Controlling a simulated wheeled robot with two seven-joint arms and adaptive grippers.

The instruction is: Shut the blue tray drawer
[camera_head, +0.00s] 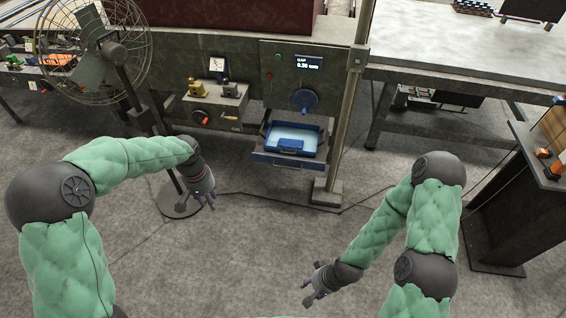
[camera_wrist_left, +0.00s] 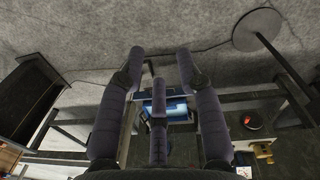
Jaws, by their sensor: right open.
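The blue tray drawer (camera_head: 290,162) stands pulled out from the grey machine cabinet, below a blue round knob and a small display. In the left wrist view, part of the drawer (camera_wrist_left: 165,106) shows behind the fingers. My left gripper (camera_head: 206,201) hangs to the left of the drawer, apart from it and empty. In the left wrist view its fingers (camera_wrist_left: 158,70) are spread wide. My right gripper (camera_head: 309,288) is open and empty over the floor, well in front of the drawer.
A fan (camera_head: 100,45) on a stand with a round base (camera_head: 180,205) is at the left, close to my left arm. A metal post (camera_head: 340,110) stands just right of the drawer. A dark cabinet (camera_head: 505,200) is at the far right. The floor before the drawer is clear apart from a cable.

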